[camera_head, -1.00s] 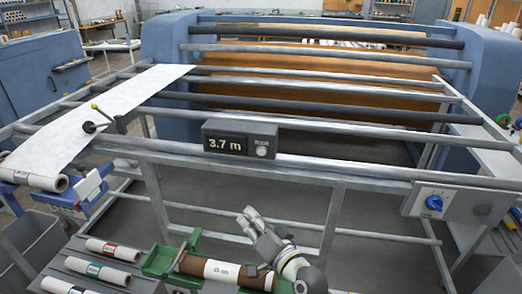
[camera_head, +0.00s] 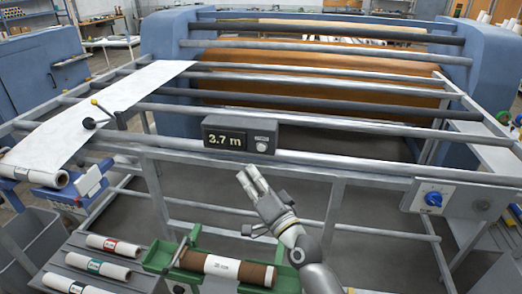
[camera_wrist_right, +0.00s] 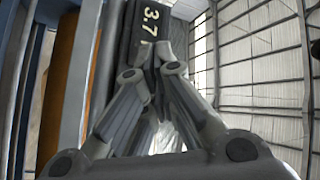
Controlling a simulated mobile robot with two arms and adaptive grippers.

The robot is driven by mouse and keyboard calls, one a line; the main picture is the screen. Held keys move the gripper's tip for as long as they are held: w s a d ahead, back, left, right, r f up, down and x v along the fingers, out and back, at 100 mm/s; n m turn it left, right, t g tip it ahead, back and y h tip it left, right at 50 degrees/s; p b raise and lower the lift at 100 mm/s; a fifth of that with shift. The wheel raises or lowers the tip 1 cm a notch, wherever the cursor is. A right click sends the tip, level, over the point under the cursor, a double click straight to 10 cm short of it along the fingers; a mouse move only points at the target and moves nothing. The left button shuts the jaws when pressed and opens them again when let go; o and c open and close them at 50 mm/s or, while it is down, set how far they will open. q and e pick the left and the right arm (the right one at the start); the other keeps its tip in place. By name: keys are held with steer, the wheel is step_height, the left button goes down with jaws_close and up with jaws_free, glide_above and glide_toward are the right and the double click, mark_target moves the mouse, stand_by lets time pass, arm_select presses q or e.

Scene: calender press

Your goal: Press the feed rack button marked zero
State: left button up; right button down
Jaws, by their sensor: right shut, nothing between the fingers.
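The counter box (camera_head: 240,136) on the feed rack's front rail reads 3.7 m. Its pale round button (camera_head: 262,146) is on the right of its face, under a small label too small to read. My right gripper (camera_head: 249,176) is shut and empty, a little below the box and apart from it, fingers pointing up toward it. In the right wrist view the box (camera_wrist_right: 150,28) stands past the fingers (camera_wrist_right: 148,62), its digits turned sideways; the fingers hide part of it and the button does not show. My left gripper is not in view.
A blue rotary switch (camera_head: 433,199) sits on the right of the rack. A green tray (camera_head: 159,259) with a brown roll (camera_head: 257,272) lies below my right arm.

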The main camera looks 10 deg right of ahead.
mark_target(261, 147)
steer(key=w+d+b, duration=0.2)
steer(key=w+b, duration=0.1)
steer(key=w, duration=0.3)
steer(key=shift+w+d, duration=0.4)
steer(key=shift+w+f+b, duration=0.1)
steer(key=shift+b, duration=0.25)
stand_by(0.8)
steer(key=shift+w+d, duration=0.15)
steer(key=shift+w, duration=0.1)
steer(key=shift+w+d+b, duration=0.15)
steer(key=shift+w+b, duration=0.2)
steer(key=shift+b, duration=0.05)
stand_by(0.7)
steer(key=shift+s, duration=0.15)
steer(key=shift+s+a+p, duration=0.3)
steer(key=shift+s+p, duration=0.25)
steer(key=shift+s, duration=0.1)
